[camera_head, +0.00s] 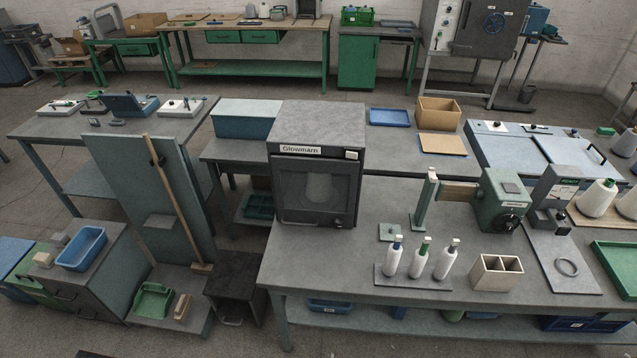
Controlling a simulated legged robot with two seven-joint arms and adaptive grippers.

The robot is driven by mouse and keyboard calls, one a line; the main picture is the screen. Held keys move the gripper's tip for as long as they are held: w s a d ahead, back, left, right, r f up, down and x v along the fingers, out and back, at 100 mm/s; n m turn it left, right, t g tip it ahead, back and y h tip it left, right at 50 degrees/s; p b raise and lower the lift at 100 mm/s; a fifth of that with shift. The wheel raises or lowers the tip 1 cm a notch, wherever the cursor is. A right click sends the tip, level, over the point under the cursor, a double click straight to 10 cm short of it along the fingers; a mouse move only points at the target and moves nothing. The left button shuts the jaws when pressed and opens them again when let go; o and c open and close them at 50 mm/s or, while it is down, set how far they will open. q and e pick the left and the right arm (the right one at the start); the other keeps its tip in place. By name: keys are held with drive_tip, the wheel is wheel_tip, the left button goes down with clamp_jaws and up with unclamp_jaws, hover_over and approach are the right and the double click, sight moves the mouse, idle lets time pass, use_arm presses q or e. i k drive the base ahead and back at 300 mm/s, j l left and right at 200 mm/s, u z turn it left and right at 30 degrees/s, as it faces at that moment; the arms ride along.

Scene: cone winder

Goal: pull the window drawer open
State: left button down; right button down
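A grey box-shaped unit (322,115) labelled "Glowmarn" stands at the left end of the front grey workbench. Its dark front panel (287,190) has a paler see-through window (319,187) in the middle and looks closed, flush with the housing. A small light tab sits at the upper right of the front, beside the label. A small round detail shows near the panel's lower right; I cannot tell whether it is a handle. What lies behind the window is too dim to tell. Neither of my grippers is in view.
On the front workbench (330,260), right of the unit, stand several bottles (420,258), a divided box (496,272) and a green machine (502,203). A dark low box (235,280) and a board with a broom (175,200) stand left.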

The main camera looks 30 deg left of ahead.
sight(291, 210)
drive_tip(key=u, duration=1.05)
drive_tip(key=z, duration=0.25)
drive_tip(key=i+l, duration=0.05)
